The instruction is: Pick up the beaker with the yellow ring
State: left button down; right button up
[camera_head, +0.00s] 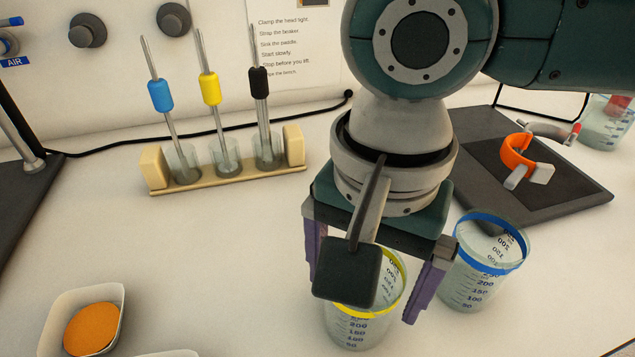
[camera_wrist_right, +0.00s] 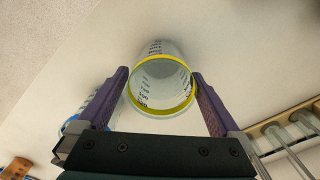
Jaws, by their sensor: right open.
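The beaker with the yellow ring (camera_head: 358,328) stands upright on the bench in the head view, partly hidden behind my right gripper. It also shows in the right wrist view (camera_wrist_right: 162,92), with its yellow rim facing the camera. My right gripper (camera_head: 368,290) points down over it with purple fingers spread on either side of the beaker. In the right wrist view the fingers (camera_wrist_right: 160,92) flank the rim, and a gap shows at least on the left side. My left gripper is not in view.
A beaker with a blue ring (camera_head: 478,275) stands close to the right finger. A dark stand base (camera_head: 540,180) with an orange clamp (camera_head: 517,158) lies behind it. A wooden rack (camera_head: 230,178) holds three coloured rods.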

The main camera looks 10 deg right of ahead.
jog(key=shift+f, duration=0.65)
jog(key=c, duration=1.5)
